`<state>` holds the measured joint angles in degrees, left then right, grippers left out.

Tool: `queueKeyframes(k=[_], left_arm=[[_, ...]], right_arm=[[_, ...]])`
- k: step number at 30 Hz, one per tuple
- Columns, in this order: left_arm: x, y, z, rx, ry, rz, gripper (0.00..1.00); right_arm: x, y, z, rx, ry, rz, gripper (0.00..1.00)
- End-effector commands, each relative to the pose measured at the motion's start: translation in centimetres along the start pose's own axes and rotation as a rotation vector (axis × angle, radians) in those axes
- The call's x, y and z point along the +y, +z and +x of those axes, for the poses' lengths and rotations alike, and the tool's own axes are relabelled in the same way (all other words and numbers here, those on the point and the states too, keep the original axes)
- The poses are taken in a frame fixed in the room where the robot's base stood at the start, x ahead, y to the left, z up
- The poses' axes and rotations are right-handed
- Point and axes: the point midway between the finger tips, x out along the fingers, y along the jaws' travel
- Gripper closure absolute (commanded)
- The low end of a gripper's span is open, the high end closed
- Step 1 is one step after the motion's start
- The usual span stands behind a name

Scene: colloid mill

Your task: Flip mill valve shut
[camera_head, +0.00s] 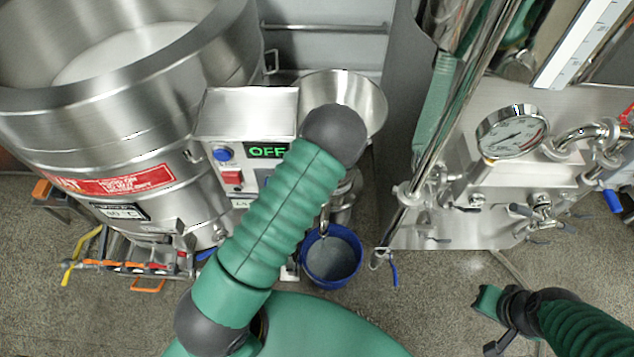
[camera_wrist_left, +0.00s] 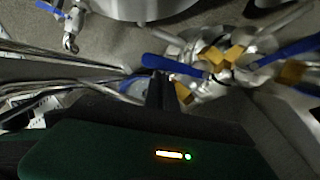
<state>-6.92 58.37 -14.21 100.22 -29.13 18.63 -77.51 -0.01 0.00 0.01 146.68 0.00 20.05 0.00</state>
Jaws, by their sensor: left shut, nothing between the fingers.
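The colloid mill shows in the head view as a steel hopper (camera_head: 362,98) beside a control box (camera_head: 247,112) whose display reads OFF. My left forearm covers much of the mill's lower body. In the left wrist view, a blue lever handle (camera_wrist_left: 172,66) and a second blue handle (camera_wrist_left: 290,50) meet steel and brass-coloured valve fittings (camera_wrist_left: 222,62). I cannot tell which handle is the mill valve's. My left gripper (camera_wrist_left: 161,90) is shut and empty, its tips just below the first handle in the picture; contact is unclear. My right gripper (camera_head: 490,322) is low at right, away from the mill.
A blue bucket (camera_head: 331,258) stands on the floor below the mill. A large steel kettle (camera_head: 120,120) stands at left. A steel unit with a pressure gauge (camera_head: 512,132) and several blue-handled valves stands at right. Floor between the bucket and my right gripper is mostly clear.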

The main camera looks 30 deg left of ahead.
Motion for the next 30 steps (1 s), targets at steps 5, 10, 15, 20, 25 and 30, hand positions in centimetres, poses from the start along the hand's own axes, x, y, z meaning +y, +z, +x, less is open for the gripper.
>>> queueKeyframes(k=[5, 10, 15, 20, 25, 30], left_arm=[[0.4, 1.0, -0.1, 0.0, -0.039, 0.102, 1.0], [0.6, 1.9, 0.3, -0.001, -0.065, 0.166, 1.0], [0.7, 2.8, 0.8, 0.0, -0.065, 0.164, 1.0], [0.7, 3.4, 1.1, 0.0, -0.065, 0.164, 1.0], [0.6, 3.9, 1.4, -0.001, -0.065, 0.164, 1.0], [0.6, 4.1, 1.5, -0.002, -0.065, 0.164, 1.0]], right_arm=[[0.0, -0.4, -1.7, 0.0, 0.0, 0.0, 1.0], [0.0, -0.7, -2.9, 0.0, 0.0, 0.0, 1.0], [0.0, -0.9, -3.8, 0.0, 0.0, 0.0, 1.0], [0.0, -1.0, -4.3, 0.0, 0.0, 0.0, 1.0], [0.0, -1.1, -4.7, 0.0, 0.0, 0.0, 1.0], [0.0, -1.1, -4.8, 0.0, 0.0, 0.0, 1.0]])
